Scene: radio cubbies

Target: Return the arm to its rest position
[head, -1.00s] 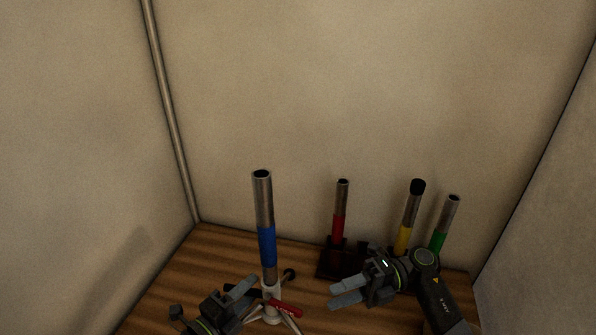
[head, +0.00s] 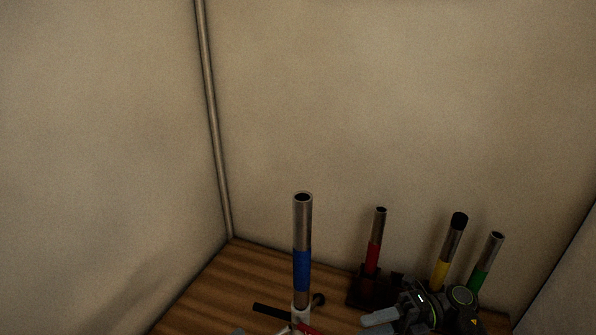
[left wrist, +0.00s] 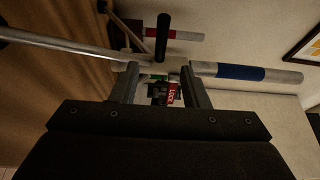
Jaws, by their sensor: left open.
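My left gripper (left wrist: 159,70) is open in the left wrist view, its two grey fingers apart. Between and beyond them show a red lever marked LOCK (left wrist: 171,93) and the white hub of a stand. A metal mast with a blue band (head: 302,262) rises upright from that stand in the head view; it lies across the right of the left wrist view (left wrist: 240,72). I cannot tell whether the fingers touch anything. In the head view the left gripper is almost wholly below the frame. My right gripper (head: 378,322) is at the bottom right, partly cut off.
A red-banded tube (head: 372,257) stands in a dark base (head: 362,290). A yellow-banded tube (head: 440,272) and a green-banded tube (head: 481,275) stand behind my right arm. Walls close in the wooden top (head: 215,295), which is bare at the left.

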